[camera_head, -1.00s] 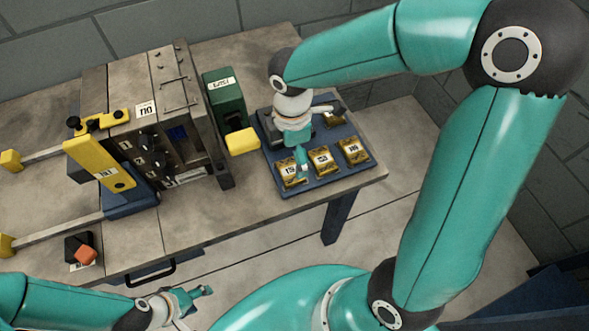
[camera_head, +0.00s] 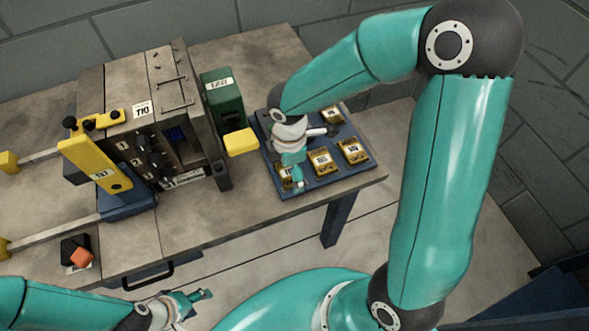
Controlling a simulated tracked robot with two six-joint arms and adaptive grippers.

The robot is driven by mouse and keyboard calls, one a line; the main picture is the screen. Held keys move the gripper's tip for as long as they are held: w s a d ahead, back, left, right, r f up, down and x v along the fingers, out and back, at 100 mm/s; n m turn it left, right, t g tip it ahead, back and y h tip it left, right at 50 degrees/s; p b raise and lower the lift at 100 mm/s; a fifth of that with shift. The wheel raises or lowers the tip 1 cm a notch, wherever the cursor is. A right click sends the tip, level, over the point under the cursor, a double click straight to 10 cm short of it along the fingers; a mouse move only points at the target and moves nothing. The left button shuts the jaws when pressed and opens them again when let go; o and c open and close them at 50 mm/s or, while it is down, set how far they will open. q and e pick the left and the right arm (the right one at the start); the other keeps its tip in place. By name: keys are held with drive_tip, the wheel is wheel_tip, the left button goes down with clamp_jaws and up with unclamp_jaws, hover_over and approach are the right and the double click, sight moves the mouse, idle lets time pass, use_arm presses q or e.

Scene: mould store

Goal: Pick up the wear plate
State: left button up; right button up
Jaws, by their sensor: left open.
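Several brass-coloured labelled blocks sit on a dark blue tray (camera_head: 318,185) at the right end of the table. I cannot tell which of them is the wear plate. One (camera_head: 285,180) is at the front left, partly hidden by my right gripper; others are at the front middle (camera_head: 320,163), front right (camera_head: 352,151) and back right (camera_head: 331,114). My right gripper (camera_head: 298,184) points down at the front-left block; its finger gap and any contact are unclear. My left gripper (camera_head: 206,297) is open and empty in front of the table, low in the view.
A steel mould block (camera_head: 170,80) stands left of the tray, with a green box (camera_head: 222,100) and a yellow block (camera_head: 241,142) between. Yellow-ended rails and a yellow bar (camera_head: 95,165) lie further left. A small black-and-orange item (camera_head: 80,256) is at the front left.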

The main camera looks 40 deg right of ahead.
drive_tip(key=c, duration=1.4)
drive_tip(key=shift+r, duration=0.1)
